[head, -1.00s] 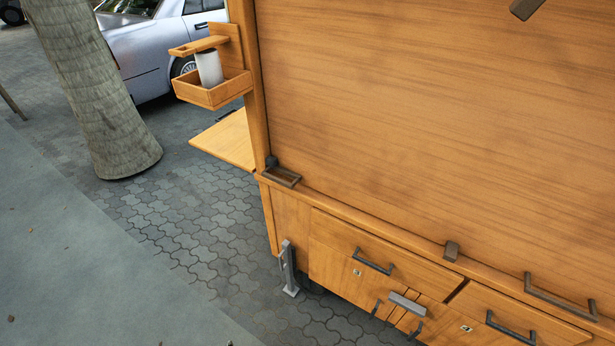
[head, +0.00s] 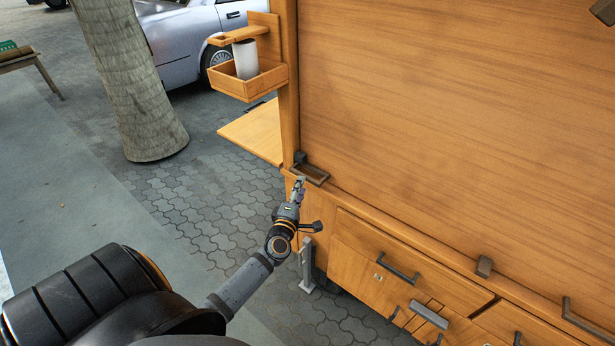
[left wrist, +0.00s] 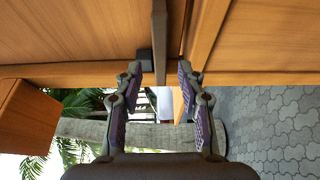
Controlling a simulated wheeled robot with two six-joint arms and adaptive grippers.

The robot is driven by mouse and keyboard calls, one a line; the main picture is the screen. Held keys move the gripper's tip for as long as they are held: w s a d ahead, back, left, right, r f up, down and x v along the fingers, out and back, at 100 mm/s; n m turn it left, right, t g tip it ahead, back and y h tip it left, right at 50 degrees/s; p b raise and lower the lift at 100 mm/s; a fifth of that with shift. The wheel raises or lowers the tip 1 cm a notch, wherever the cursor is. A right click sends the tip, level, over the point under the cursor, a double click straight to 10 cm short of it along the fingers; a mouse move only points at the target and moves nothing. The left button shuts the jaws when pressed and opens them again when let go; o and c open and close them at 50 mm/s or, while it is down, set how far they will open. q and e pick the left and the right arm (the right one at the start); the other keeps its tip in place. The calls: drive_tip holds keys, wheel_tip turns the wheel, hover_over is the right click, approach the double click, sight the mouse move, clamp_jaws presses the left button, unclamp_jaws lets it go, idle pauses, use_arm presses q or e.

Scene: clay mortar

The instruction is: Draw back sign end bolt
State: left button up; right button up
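The bolt at the sign's end is a dark metal piece with a rectangular loop handle (head: 312,174), on the cart's ledge at the lower left corner of the big wooden panel (head: 440,130). My left gripper (head: 299,184) is at the left end of this handle. In the left wrist view its two fingers (left wrist: 160,70) are apart, with a dark bar (left wrist: 159,30) of the handle between them. A gap shows on each side of the bar, so the fingers do not seem closed on it. A dark block (left wrist: 145,58) sits beside the bar. My right gripper is not in view.
A wooden box with a white cup (head: 246,60) hangs on the post left of the panel, above a fold-out shelf (head: 256,130). Drawers with dark handles (head: 398,268) are below the ledge. A tree trunk (head: 130,80) and a silver car (head: 190,40) stand behind, with open paving (head: 200,200) between.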

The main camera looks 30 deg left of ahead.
sight(305, 175)
use_arm(q)
drive_tip(key=x, duration=0.5)
drive_tip(key=shift+w+a, duration=0.2)
drive_tip(key=shift+w, duration=0.15)
drive_tip(key=shift+c, duration=0.2)
clamp_jaws()
